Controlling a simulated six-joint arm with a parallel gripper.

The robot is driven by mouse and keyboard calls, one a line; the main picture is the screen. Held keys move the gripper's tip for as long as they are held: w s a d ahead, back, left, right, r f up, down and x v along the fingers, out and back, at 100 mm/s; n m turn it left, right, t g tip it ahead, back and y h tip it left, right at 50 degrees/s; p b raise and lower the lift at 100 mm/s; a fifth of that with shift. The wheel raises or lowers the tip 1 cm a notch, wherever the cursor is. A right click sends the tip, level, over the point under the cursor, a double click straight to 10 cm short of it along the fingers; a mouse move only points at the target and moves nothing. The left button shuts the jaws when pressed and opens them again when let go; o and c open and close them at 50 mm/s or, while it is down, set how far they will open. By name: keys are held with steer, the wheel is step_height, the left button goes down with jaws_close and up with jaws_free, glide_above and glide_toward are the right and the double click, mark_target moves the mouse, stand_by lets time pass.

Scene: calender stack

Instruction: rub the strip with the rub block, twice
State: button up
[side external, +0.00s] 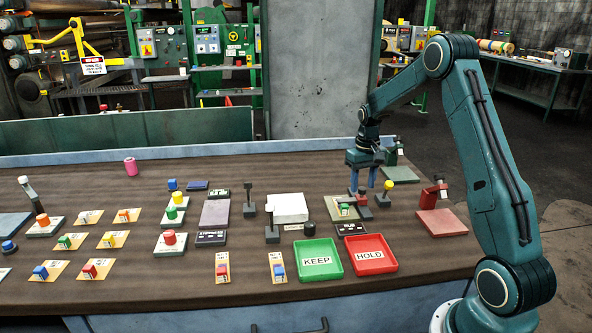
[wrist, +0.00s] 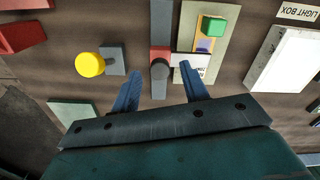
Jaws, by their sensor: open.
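My gripper (side external: 362,190) is open, pointing down over the right part of the bench. In the wrist view its two blue fingers (wrist: 160,68) stand on either side of a narrow grey and dull red piece (wrist: 160,32); I cannot tell whether they touch it. Right beside that piece lies a pale green plate (wrist: 187,24). It bears a small card with purple and yellow areas (wrist: 203,45), which looks like the strip, and a green block (wrist: 214,26). The green block (side external: 344,208) also shows in the side view. No marking shows which piece is the rub block.
A yellow knob (wrist: 90,64) on a grey base stands left of the fingers. A white light box (side external: 288,207) lies to the left in the side view. Green KEEP (side external: 319,275) and red HOLD (side external: 371,268) trays sit at the front. A red fixture (side external: 438,189) stands right.

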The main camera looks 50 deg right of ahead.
steer(key=shift+f, duration=0.45)
jaws_close()
steer(key=shift+w+d+r, duration=0.1)
steer(key=shift+w+d, duration=2.55)
jaws_free()
